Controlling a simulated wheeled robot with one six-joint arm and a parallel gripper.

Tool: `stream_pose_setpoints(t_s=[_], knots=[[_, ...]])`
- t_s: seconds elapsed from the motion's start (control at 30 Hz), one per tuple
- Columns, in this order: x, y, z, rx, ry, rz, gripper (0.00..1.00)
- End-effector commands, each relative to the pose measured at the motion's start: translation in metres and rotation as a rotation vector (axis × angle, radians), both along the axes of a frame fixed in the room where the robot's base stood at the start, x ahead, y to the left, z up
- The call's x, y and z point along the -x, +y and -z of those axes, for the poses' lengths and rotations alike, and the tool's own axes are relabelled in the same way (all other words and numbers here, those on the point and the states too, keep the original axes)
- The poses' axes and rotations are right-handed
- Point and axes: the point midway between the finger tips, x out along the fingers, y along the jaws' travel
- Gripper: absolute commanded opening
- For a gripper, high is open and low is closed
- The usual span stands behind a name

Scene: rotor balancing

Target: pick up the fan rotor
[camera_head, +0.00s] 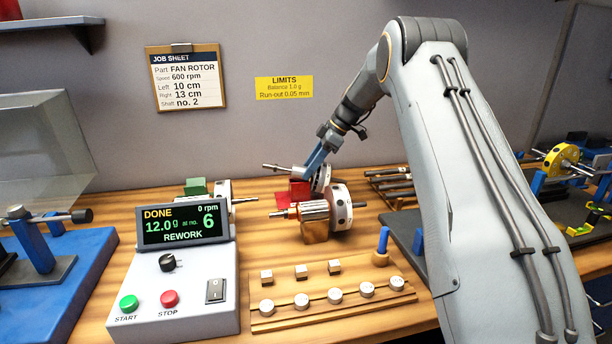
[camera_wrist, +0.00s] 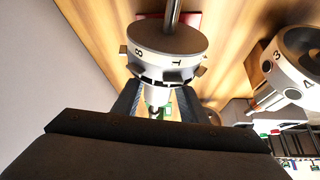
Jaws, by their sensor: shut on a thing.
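The fan rotor (camera_head: 322,178), a pale disc with short fins and a long thin shaft, is at the back of the bench, partly hidden by another rotor. In the wrist view the fan rotor (camera_wrist: 168,42) shows numbers on its rim. My gripper (camera_head: 316,164) is shut on it. In the wrist view my gripper's two fingers (camera_wrist: 157,103) are on either side of its narrow hub below the disc. A red stand (camera_head: 293,192) is directly under the shaft; I cannot tell whether they touch.
A copper-wound rotor (camera_head: 315,210) on a wooden stand is close in front; its disc also shows in the wrist view (camera_wrist: 293,68). A control box (camera_head: 181,285) reads DONE, REWORK. A wooden weight tray (camera_head: 330,309) lies in front. A green block (camera_head: 195,187) is behind the box.

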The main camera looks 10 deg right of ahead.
Motion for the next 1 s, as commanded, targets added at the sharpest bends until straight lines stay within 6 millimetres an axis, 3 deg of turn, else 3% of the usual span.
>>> stream_pose_setpoints(t_s=[0.37, 0.8, 1.0], knots=[[-0.001, 0.0, -0.01, 0.0, -0.004, -0.001, 0.0], [-0.001, 0.0, -0.079, 0.0, -0.006, 0.0, 0.0], [-0.001, 0.0, -0.098, -0.001, -0.004, 0.0, 0.0]])
